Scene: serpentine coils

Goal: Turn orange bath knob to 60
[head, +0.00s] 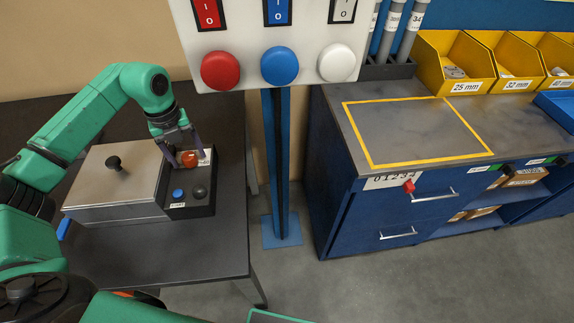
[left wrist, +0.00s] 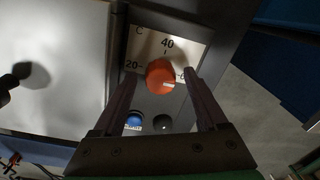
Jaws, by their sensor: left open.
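The orange bath knob (head: 190,159) is on the control panel at the right side of the metal bath on the dark table. In the left wrist view the orange knob (left wrist: 160,77) sits on a white dial plate (left wrist: 146,47) marked C, with 20 at left, 40 at top and a partly hidden 6 at right. A small pale mark shows at the knob's lower right. My left gripper (head: 186,147) is over the knob, pointing down and open. In the left wrist view its fingers (left wrist: 159,82) stand either side of the knob, with gaps visible. My right gripper is out of view.
A blue button (head: 178,193) and a black knob (head: 199,191) sit just in front of the orange knob. The bath's lid (head: 118,180) has a black handle. A post-mounted panel (head: 270,15) with red, blue and white buttons stands to the right, before a blue workbench (head: 340,170).

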